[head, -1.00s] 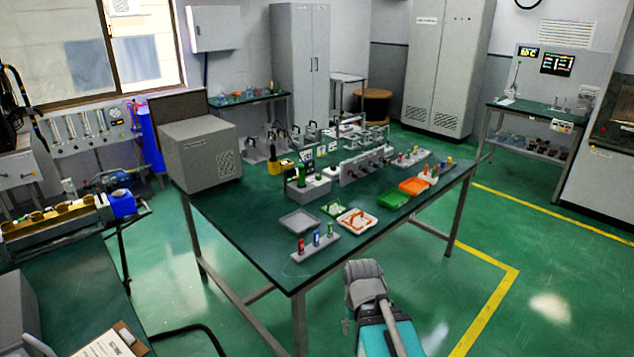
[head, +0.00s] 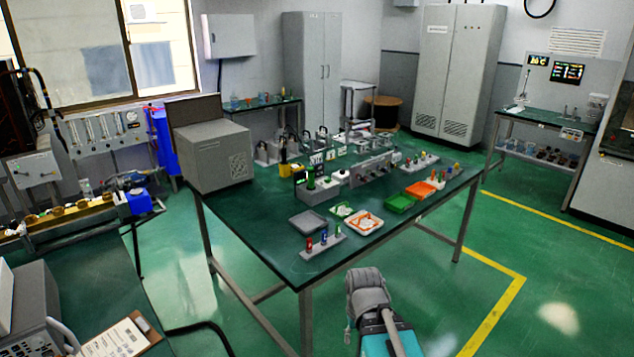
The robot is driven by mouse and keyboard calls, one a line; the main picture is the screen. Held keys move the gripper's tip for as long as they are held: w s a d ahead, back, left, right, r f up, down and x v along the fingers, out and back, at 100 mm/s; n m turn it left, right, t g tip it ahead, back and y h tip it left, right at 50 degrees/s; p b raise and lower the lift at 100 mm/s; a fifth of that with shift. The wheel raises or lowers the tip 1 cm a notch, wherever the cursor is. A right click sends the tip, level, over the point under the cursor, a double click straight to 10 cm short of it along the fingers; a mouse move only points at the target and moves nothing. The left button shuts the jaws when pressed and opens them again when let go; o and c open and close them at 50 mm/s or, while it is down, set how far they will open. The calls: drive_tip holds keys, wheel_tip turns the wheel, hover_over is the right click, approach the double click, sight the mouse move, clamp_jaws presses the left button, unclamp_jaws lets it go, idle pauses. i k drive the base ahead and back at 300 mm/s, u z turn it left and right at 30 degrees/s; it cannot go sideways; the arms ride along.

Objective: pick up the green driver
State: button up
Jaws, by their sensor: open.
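A small light grey rack (head: 322,247) stands near the front edge of the green-topped table and holds upright drivers. The green driver (head: 338,230) is at its right end, beside a blue driver (head: 324,237) and a red driver (head: 309,243). All are small in the picture. My arm shows at the bottom, in front of the table and well apart from the rack. My gripper's fingers cannot be made out in the head view.
Behind the rack are a grey tray (head: 307,222), a white tray with orange parts (head: 363,222), a green tray (head: 400,203) and an orange tray (head: 419,190). A grey box (head: 213,158) occupies the table's left end. Floor right of the table is clear.

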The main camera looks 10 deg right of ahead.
sight(310, 186)
drive_tip(key=u, duration=0.1)
drive_tip(key=i, duration=0.95)
drive_tip(key=z, duration=0.05)
